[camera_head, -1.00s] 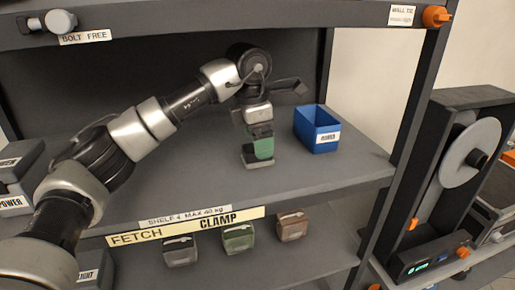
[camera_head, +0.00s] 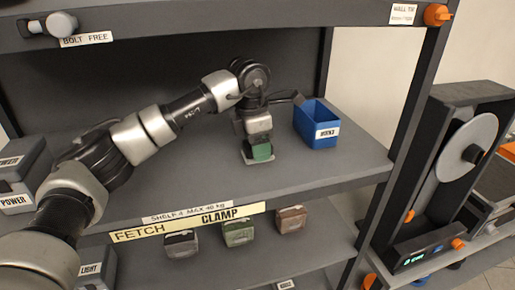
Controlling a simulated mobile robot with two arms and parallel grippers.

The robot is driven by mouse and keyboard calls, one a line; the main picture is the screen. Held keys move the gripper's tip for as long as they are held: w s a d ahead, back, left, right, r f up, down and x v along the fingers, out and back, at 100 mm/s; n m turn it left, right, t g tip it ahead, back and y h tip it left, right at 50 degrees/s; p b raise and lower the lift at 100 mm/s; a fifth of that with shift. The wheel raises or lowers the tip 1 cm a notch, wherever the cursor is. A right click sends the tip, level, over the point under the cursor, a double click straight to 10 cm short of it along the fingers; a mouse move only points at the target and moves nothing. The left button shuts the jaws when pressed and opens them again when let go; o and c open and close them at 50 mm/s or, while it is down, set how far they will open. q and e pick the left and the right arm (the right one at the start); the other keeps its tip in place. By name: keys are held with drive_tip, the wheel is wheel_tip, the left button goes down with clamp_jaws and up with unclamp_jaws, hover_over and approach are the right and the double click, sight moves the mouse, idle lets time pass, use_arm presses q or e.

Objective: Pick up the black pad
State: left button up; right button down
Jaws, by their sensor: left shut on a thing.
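My left gripper (camera_head: 257,140) reaches down over the upper shelf and is shut on a green block (camera_head: 261,153). The block stands upright near the shelf surface, with a pale grey edge at its foot; the fingers hide its upper part. I cannot make out a separate black pad. A dark flat piece sticks out to the right behind the gripper, and I cannot tell whether it is part of my arm. My right gripper is not in view.
A blue bin (camera_head: 317,125) stands right of the gripper. Grey boxes (camera_head: 22,172) sit at the shelf's left end. Grey, green and brown cases (camera_head: 238,233) stand on the lower shelf. A rack post (camera_head: 400,130) rises at the right. The shelf's front middle is clear.

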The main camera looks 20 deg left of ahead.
use_arm(q)
drive_tip(key=shift+r, duration=0.1)
drive_tip(key=shift+r+b, duration=0.5)
drive_tip(key=shift+b, duration=0.15)
wheel_tip(320, 180, up, 2)
drive_tip(key=shift+r+b, duration=0.1)
drive_tip(key=shift+b, duration=0.7)
drive_tip(key=s+d+b, duration=0.7)
drive_tip(key=s+d, duration=0.3)
drive_tip(key=s, duration=0.5)
drive_tip(key=shift+b, duration=0.4)
drive_tip(key=o, duration=0.4)
drive_tip(key=c, duration=0.3)
